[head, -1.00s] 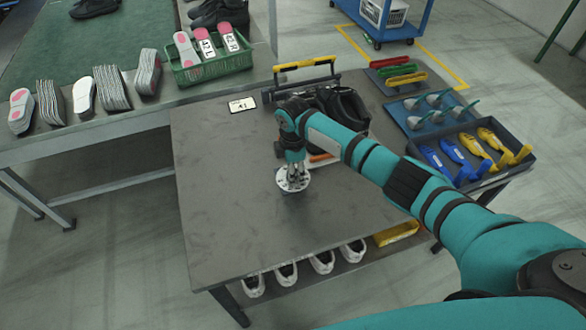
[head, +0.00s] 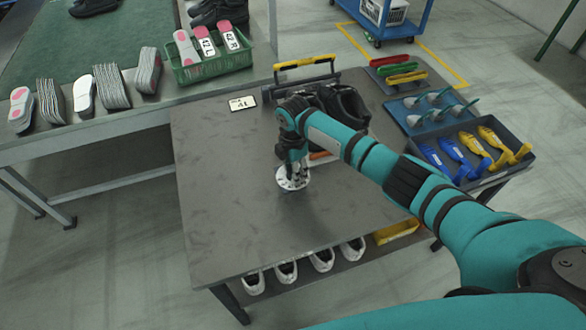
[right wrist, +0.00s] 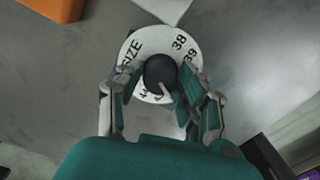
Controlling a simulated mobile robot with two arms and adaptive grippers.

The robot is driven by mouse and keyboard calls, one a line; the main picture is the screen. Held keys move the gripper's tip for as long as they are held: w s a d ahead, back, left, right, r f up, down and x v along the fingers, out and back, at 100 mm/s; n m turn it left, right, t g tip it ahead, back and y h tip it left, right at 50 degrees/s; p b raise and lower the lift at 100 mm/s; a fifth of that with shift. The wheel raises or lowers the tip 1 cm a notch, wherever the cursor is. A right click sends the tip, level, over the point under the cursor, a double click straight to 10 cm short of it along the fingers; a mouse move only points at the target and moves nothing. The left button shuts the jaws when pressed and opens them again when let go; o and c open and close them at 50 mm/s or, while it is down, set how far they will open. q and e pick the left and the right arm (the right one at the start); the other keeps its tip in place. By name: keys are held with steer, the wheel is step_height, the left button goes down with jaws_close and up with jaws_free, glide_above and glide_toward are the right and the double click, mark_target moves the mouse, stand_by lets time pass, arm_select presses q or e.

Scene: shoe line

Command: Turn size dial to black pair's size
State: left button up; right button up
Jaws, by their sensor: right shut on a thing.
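The size dial (head: 293,180) is a white disc standing on the grey table. In the right wrist view the dial face (right wrist: 134,52) shows SIZE, 38, 39 and part of a number starting with 4; the rest is hidden. Its dark round knob (right wrist: 160,70) has a pale pointer mark on the lower side, towards the gripper. My right gripper (head: 291,165) is above the dial, its fingers shut on the knob from both sides. The black pair (head: 345,105) stands behind my arm, partly hidden. A size card (head: 243,103) reading 41 lies left of it. My left gripper is not in view.
A green crate (head: 212,68) with insoles labelled 42 stands on the left bench. A yellow-handled carrier (head: 305,63) is behind the black shoes. The table's left and front are clear.

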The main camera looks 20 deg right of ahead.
steer(key=o, duration=1.2)
steer(key=shift+c, duration=0.2)
step_height(320, 180, up, 12)
